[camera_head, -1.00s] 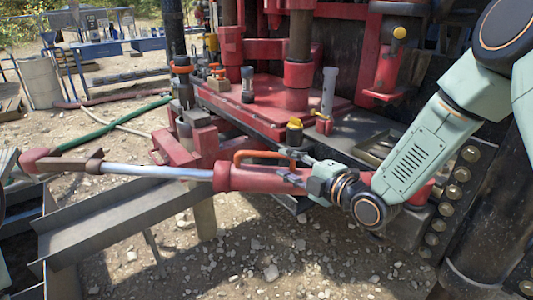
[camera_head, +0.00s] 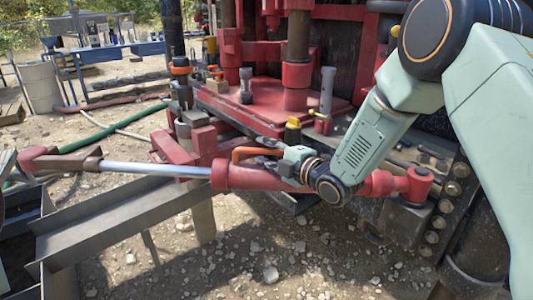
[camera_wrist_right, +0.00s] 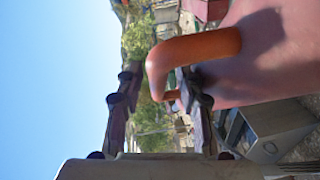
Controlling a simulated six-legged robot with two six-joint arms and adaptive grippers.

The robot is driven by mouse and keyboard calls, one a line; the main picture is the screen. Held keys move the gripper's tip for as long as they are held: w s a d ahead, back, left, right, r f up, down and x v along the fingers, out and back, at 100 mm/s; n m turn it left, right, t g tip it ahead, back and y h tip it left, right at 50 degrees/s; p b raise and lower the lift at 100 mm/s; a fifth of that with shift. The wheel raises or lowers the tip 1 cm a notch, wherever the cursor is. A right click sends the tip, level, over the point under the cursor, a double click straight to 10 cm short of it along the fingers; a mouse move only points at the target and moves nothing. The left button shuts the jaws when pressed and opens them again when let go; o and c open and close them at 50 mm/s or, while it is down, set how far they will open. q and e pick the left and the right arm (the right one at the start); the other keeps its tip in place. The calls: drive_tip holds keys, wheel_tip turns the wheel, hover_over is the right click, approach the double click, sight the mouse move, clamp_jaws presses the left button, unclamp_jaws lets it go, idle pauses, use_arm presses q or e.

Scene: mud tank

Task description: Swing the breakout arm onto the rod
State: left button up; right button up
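The breakout arm is a red cylinder (camera_head: 235,176) with a bright metal shaft (camera_head: 145,169) and a rusty end jaw (camera_head: 65,161) at the far left. An orange handle (camera_head: 250,152) is on top of the cylinder; it shows large in the right wrist view (camera_wrist_right: 195,50). My right gripper (camera_head: 268,146) is at the right end of this handle. In the wrist view its two fingers are apart (camera_wrist_right: 163,95), with the handle's bend between or just beyond their tips; contact cannot be told. A vertical brown rod (camera_head: 297,38) stands on the red rig base. My left gripper is out of view.
The red rig deck (camera_head: 270,100) holds upright tools and a yellow-topped item (camera_head: 292,128). A grey metal trough (camera_head: 130,213) runs below the breakout arm. A blue table (camera_head: 110,52) and a barrel (camera_head: 40,85) stand at the back left. Gravelly ground is open at the front.

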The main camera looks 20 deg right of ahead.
drive_tip(key=shift+s+r, duration=0.2)
drive_tip(key=shift+s, duration=0.05)
drive_tip(key=c, duration=0.3)
drive_tip(key=shift+w+f, duration=0.1)
drive_tip(key=shift+w, duration=0.05)
clamp_jaws()
